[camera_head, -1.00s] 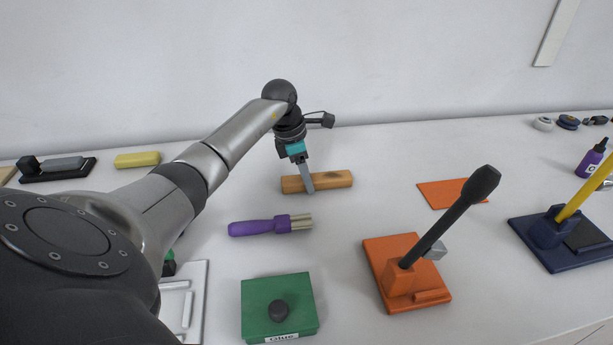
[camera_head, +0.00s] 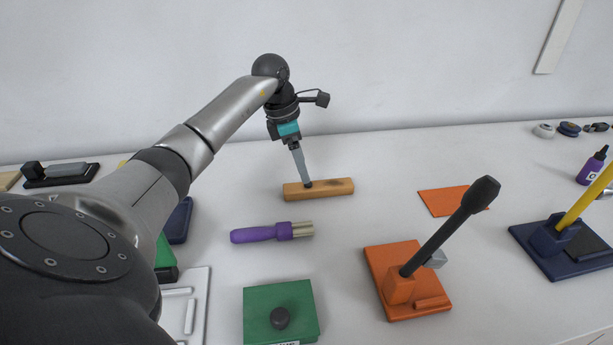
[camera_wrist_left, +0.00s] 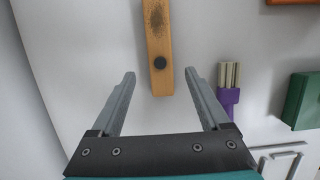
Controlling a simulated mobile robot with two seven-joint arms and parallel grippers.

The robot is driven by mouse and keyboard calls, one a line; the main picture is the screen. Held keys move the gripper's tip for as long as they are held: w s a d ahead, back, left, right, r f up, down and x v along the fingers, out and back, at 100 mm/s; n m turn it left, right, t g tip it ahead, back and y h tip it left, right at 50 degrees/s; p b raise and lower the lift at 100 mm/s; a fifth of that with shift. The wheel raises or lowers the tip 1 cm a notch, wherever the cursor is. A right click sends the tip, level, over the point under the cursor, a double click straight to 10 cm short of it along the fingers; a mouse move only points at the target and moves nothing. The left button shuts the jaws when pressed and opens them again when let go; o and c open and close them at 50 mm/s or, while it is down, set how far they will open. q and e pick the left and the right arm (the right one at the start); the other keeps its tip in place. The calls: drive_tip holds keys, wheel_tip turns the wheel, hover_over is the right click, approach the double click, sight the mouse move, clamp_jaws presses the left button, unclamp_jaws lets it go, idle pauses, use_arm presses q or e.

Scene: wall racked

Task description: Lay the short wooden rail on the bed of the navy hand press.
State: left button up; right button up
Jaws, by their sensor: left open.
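The short wooden rail (camera_head: 335,189) lies flat on the white table near the back middle. In the left wrist view the rail (camera_wrist_left: 156,30) runs away from me, with a dark round knob near its close end and a dark speckled patch. My left gripper (camera_head: 306,184) points down at the rail from above. In the wrist view its fingers (camera_wrist_left: 160,73) are spread wide and empty, with the rail's close end between and beyond the tips. The navy hand press (camera_head: 555,262) stands at the far right, with a yellow lever and a dark bed (camera_head: 590,243). My right gripper is out of view.
An orange press (camera_head: 385,258) with a tall black lever stands between the rail and the navy press. An orange sheet (camera_head: 440,201) lies behind it. A purple-handled brush (camera_head: 255,234) and a green box (camera_head: 255,305) lie in front. A purple bottle (camera_head: 592,165) stands at the right.

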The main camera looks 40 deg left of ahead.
use_arm(q)
drive_tip(key=v, duration=0.5)
drive_tip(key=shift+r, duration=0.2)
idle(0.3)
